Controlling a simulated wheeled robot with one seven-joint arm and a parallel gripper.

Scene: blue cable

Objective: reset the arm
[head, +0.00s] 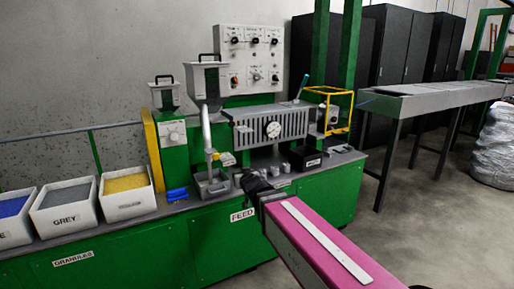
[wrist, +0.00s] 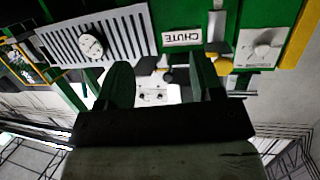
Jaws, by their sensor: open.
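My gripper (head: 254,184) is dark and sits at the end of my pink arm, over the front of the green machine bench near the FEED label. In the wrist view my gripper (wrist: 162,88) shows two dark fingers spread apart, with nothing held between them. The wrist picture looks upside down, with the machine's CHUTE label (wrist: 182,38) and a slotted grey panel with a dial (wrist: 92,46) beyond the fingers. In the head view my arm hides part of the bench front.
The green bench (head: 140,252) carries granule bins, including a GREY bin (head: 64,219) and a yellow-filled bin (head: 125,203). A small blue object (head: 177,194) lies beside a grey tray (head: 212,188). A hopper (head: 206,82) stands behind. A conveyor table (head: 430,97) is at right, with open floor before it.

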